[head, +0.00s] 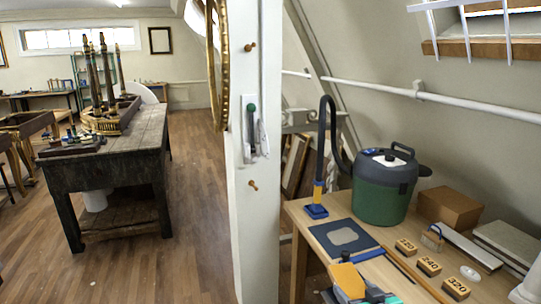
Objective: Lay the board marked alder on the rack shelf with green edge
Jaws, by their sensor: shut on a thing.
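No board with a readable alder mark shows in the head view. A greenish open shelf unit (82,72) stands far off by the back wall at the left. It is too small to tell whether any shelf of it has a green edge. My gripper is not in view, so what it holds cannot be seen here.
A dark wooden workbench (105,152) stands left, with open wood floor (185,215) beside it. A white post (247,200) rises mid-view. At right, a light wooden table (312,226) carries a green vacuum (382,202), a cardboard box (450,208), numbered blocks (429,266) and tools.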

